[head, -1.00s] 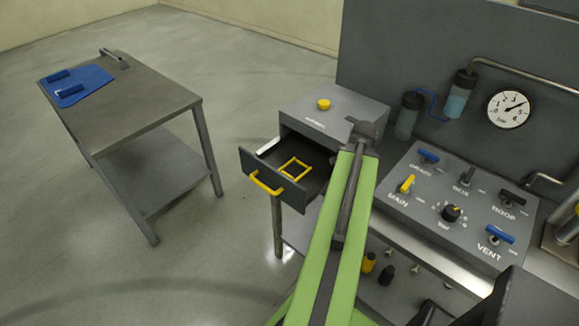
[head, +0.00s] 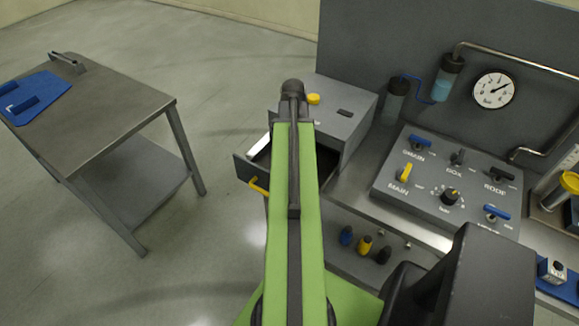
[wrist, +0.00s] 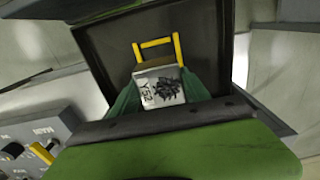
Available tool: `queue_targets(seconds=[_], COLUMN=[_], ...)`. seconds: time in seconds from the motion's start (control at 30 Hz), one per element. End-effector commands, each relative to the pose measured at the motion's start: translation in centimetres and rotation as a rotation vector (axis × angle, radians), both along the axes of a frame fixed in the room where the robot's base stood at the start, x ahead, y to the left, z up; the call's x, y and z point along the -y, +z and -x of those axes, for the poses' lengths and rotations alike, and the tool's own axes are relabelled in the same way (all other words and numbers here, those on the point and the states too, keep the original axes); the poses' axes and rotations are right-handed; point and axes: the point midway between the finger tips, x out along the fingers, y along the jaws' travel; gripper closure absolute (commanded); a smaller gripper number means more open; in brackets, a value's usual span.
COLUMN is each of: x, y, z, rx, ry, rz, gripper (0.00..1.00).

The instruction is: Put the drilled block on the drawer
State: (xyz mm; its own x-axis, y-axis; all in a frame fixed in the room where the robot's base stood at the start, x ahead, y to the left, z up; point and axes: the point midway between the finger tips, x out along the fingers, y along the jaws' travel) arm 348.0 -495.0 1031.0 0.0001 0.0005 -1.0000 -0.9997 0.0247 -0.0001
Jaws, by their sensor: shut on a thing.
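In the wrist view my gripper (wrist: 160,92) has its green fingers shut on a pale block (wrist: 158,86) marked "Y52", with a cluster of dark marks on its face; I take it as the drilled block. The block is over the open drawer (wrist: 112,48), in front of a yellow square outline (wrist: 158,43) on the drawer floor, and covers part of it. I cannot tell how high it is above the floor. In the head view the drawer (head: 246,172) stands open with a yellow handle (head: 259,187). My arm hides most of its inside and the held block.
The drawer cabinet (head: 345,125) has a yellow knob (head: 313,99) on top. Right of it is a valve panel (head: 440,190). A small metal block with a hole (head: 555,268) stands at the far right. A side table (head: 110,110) with a blue mat (head: 35,98) is at left.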

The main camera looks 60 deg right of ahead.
Motion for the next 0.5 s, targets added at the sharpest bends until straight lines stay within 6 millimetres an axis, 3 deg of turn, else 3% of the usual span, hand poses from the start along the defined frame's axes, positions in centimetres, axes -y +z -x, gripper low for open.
queue_targets(seconds=[0.03,0.1,0.3,0.5], x=[-0.1,-0.3,-0.5,-0.6], y=[-2.4,-3.5,-3.7,-7.0], z=[-0.1,-0.3,-0.5,-0.7], rx=[0.000,0.000,0.000,0.000], ry=[0.003,0.006,0.011,0.013], rz=[0.000,0.000,0.000,0.000], gripper=[1.00,1.00,1.00,1.00])
